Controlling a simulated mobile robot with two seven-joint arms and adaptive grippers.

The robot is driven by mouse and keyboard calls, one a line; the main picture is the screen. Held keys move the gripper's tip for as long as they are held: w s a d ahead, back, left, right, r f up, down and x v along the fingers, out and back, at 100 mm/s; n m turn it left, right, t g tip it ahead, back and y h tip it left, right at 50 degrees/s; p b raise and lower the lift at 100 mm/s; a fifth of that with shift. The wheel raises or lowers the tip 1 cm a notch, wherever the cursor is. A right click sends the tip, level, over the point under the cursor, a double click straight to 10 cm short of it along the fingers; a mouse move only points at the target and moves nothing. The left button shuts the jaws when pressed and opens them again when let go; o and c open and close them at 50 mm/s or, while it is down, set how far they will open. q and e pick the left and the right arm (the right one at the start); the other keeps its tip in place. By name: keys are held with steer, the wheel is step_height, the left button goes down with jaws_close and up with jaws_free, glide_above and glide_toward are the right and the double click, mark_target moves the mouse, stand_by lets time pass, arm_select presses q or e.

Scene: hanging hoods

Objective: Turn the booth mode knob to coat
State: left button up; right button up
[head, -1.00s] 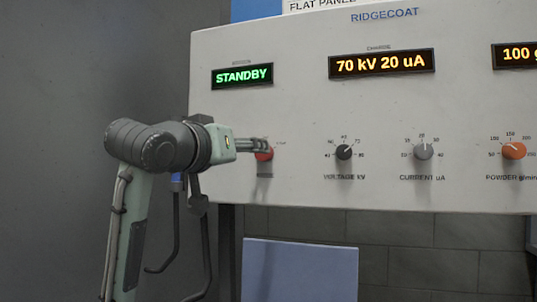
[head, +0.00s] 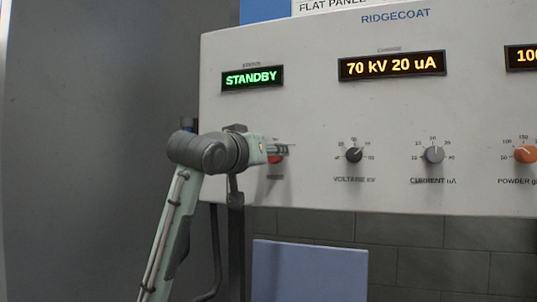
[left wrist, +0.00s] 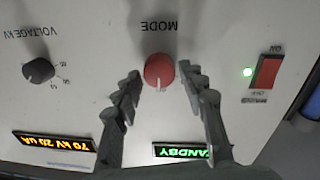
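The red MODE knob (head: 274,159) is on the pale panel below the green STANDBY display (head: 252,78). In the left wrist view, which is upside down, the knob (left wrist: 159,66) has a white pointer mark toward the picture's bottom, the panel's upper side. My left gripper (head: 283,149) is in front of the knob and partly covers it. In the left wrist view my left gripper (left wrist: 159,74) is open, one finger on each side of the knob, with gaps showing. The knob's position labels cannot be read. My right gripper is not in view.
The black voltage knob (head: 354,155), grey current knob (head: 433,155) and orange powder knob (head: 525,154) are to the right. The charge display (head: 391,65) reads 70 kV 20 uA.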

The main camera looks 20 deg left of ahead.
arm_select(q)
steer(key=c, duration=0.8)
steer(key=shift+o, duration=0.2)
steer(key=shift+m, duration=0.3)
steer(key=m, duration=1)
steer(key=shift+d+m+g+y, duration=0.15)
steer(key=shift+m+g+y, duration=0.15)
steer(key=shift+m, duration=0.1)
steer(key=o, duration=1.2)
steer(key=s, duration=1.2)
steer(key=shift+a+r, duration=0.35)
